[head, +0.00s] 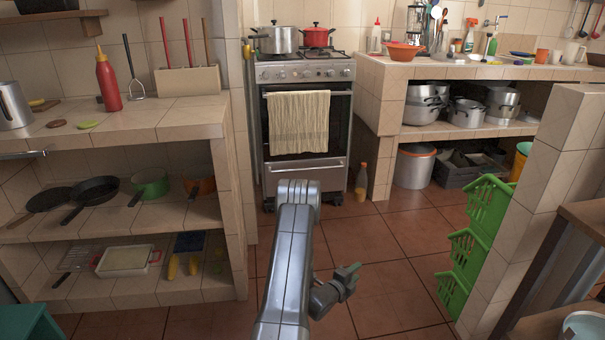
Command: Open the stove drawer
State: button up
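The stove (348,130) stands at the back centre between two tiled counters, with a towel (299,121) hanging over its oven door. The stove drawer (305,178) is the silver panel below the oven door, and it looks shut. My arm rises from the bottom centre in front of the stove and covers part of the panel's lower area. My gripper (352,272) is low, to the right of the arm and over the floor, apart from the drawer. Its fingers are small and angled, so I cannot tell whether they are open or shut.
Two pots, one steel (277,38) and one red (317,36), sit on the stove top. A bottle (361,183) stands on the floor right of the stove. Green stacked baskets (467,256) stand at the right. The tiled floor (400,235) between is clear.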

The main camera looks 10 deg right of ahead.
aim_at(330, 171)
jog(key=i+l+u, duration=0.25)
jog(key=i+l, duration=0.2)
jog(key=i+l+u, duration=0.25)
jog(key=i+l, duration=0.25)
jog(key=i+l+u, duration=0.25)
jog(key=i+l, duration=0.2)
jog(key=l, duration=0.2)
jog(key=i+l, duration=0.25)
jog(key=i+l+u, duration=0.15)
jog(key=l, duration=0.3)
jog(key=i+l, duration=0.3)
jog(key=i+l+u, duration=0.05)
jog(key=l, duration=0.05)
